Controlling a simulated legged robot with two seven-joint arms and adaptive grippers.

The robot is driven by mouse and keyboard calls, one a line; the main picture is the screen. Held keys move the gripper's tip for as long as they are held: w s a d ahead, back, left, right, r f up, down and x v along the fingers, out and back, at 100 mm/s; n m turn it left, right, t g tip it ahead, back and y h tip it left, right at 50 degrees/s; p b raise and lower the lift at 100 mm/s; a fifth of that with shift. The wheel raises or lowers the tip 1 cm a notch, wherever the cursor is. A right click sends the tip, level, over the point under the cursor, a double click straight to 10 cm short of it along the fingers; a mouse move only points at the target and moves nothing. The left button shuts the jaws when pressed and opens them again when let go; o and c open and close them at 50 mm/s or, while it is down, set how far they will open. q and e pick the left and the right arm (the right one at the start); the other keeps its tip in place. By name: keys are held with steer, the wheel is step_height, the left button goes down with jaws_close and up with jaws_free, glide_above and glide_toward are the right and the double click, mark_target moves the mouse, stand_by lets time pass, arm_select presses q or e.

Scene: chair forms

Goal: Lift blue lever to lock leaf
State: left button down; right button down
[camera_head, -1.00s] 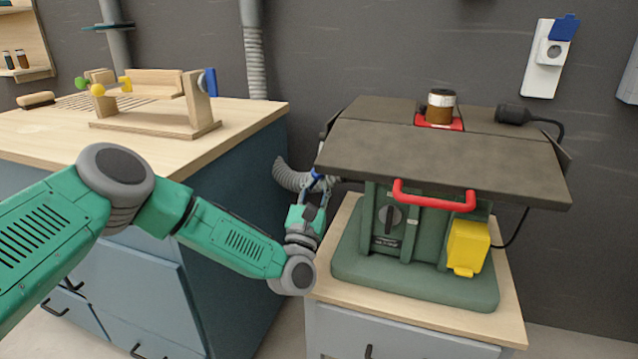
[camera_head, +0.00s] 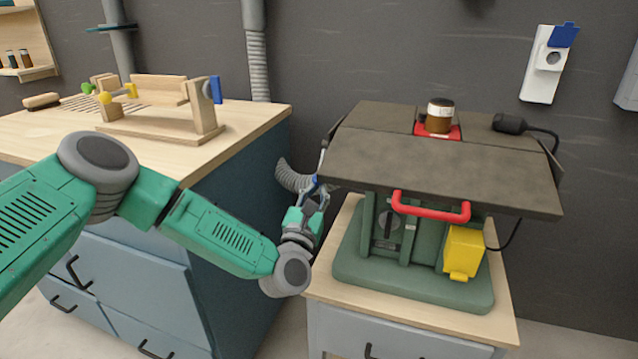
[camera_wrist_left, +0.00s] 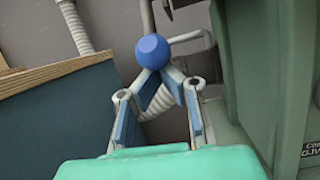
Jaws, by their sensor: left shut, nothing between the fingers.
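The blue lever's round knob (camera_wrist_left: 153,52) shows in the left wrist view, right at the tips of my left gripper (camera_wrist_left: 157,78). The fingers come together just below it with nothing between them. I cannot tell whether the tips touch the knob. In the head view my left gripper (camera_head: 311,190) is beside the green machine (camera_head: 410,235), near the underside of its dark tabletop (camera_head: 440,165) at the left end. A dark side leaf (camera_head: 337,126) is at the tabletop's left edge; its exact tilt is hard to tell. The right gripper is out of view.
A red handle (camera_head: 431,207) and a yellow box (camera_head: 463,252) are on the machine's front. A grey hose (camera_head: 290,176) runs behind the gripper. The floor gap between cabinet and machine stand is narrow.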

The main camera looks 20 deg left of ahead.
arm_select(q)
steer(key=s+r+g+p, duration=0.2)
steer(key=p, duration=0.2)
steer(key=s+r+g+p, duration=0.1)
steer(key=r+g+p, duration=0.1)
steer(key=g+p, duration=0.1)
steer(key=shift+s+p, duration=0.35)
steer(key=shift+p, duration=0.05)
steer(key=shift+s+r, duration=0.1)
steer(key=shift+a, duration=0.1)
steer(key=shift+f+b, duration=0.45)
steer(key=shift+f, duration=0.05)
steer(key=b, duration=0.2)
glide_toward(314, 181)
steer(key=shift+s+a+f, duration=0.1)
steer(key=shift+s+f, duration=0.7)
steer(key=shift+s, duration=0.05)
